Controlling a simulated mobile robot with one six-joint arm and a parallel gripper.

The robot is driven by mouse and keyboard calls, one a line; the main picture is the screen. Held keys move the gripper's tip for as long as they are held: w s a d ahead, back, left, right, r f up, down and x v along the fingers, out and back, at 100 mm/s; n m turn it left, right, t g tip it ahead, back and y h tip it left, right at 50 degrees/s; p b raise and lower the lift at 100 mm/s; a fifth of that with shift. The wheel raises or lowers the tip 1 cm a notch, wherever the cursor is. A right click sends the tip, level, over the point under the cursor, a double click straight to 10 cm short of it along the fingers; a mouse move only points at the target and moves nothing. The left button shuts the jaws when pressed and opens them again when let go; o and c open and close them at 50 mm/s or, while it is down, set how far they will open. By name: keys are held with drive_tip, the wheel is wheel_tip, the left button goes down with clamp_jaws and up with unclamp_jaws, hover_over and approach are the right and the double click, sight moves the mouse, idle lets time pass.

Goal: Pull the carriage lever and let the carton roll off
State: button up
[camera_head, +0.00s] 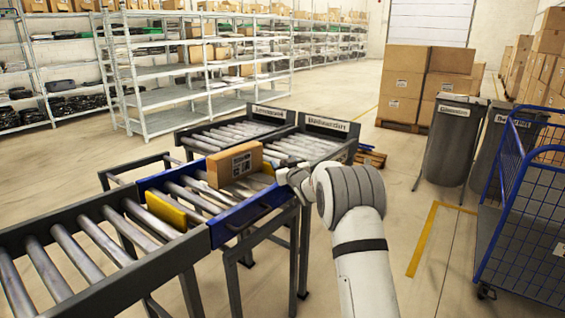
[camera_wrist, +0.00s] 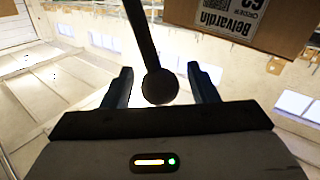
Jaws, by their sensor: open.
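A brown carton (camera_head: 226,170) with a printed label sits on the rollers of the blue-framed carriage (camera_head: 225,232). The carton (camera_wrist: 243,28) also shows at the top right of the wrist view. The carriage lever, a dark rod with a round knob (camera_wrist: 160,87), stands between my fingers in the wrist view. My gripper (camera_wrist: 162,78) is open, with one finger on each side of the knob and visible gaps. In the head view my gripper (camera_head: 284,174) is at the carriage's right side, beside the carton. The lever cannot be made out there.
A roller conveyor (camera_head: 75,262) with a yellow plate (camera_head: 166,210) leads up to the carriage. Two roller lanes with signs (camera_head: 270,114) (camera_head: 328,123) lie beyond it. Dark bins (camera_head: 449,145) and a blue cage trolley (camera_head: 520,210) stand at the right.

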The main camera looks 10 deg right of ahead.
drive_tip(key=shift+w+a, duration=0.15)
drive_tip(key=shift+w, duration=0.45)
drive_tip(key=shift+c, duration=0.4)
clamp_jaws()
